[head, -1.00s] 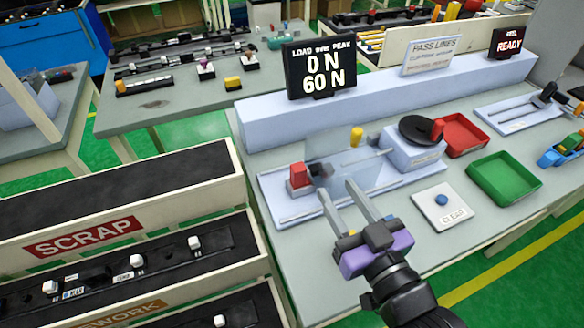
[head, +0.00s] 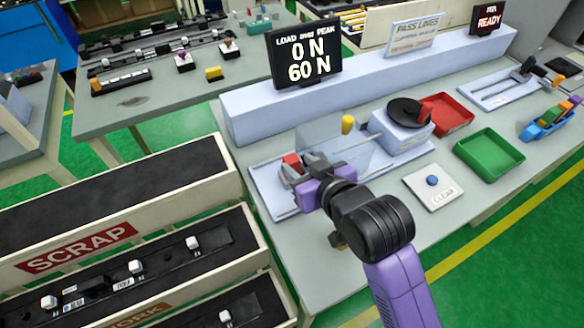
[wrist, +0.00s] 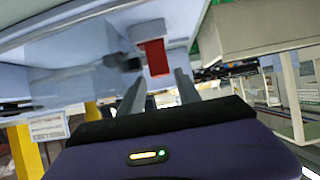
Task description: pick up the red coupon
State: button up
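The red coupon (head: 291,161) stands at the left end of the test fixture (head: 262,182) on the grey bench. My gripper (head: 303,171) is low over that end, close to the coupon, and its body hides part of the fixture. In the wrist view the red coupon (wrist: 154,56) lies ahead, in line with the gap between my two fingers (wrist: 160,78). The fingers are apart with nothing held between them. Most of the coupon appears just beyond the fingertips; I cannot tell whether either finger touches it.
A clear shield (head: 345,150), yellow knob (head: 347,123) and dial box (head: 400,137) stand right of the coupon. The load display (head: 305,55) is behind. A red tray (head: 452,112), green tray (head: 489,153) and clear button (head: 432,181) lie right. The scrap rack (head: 75,245) is left.

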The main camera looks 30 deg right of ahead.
aim_at(292, 160)
jog(key=shift+p+x, duration=0.3)
jog(key=shift+x, duration=2.05)
grip_shut()
jog(key=shift+r, duration=0.15)
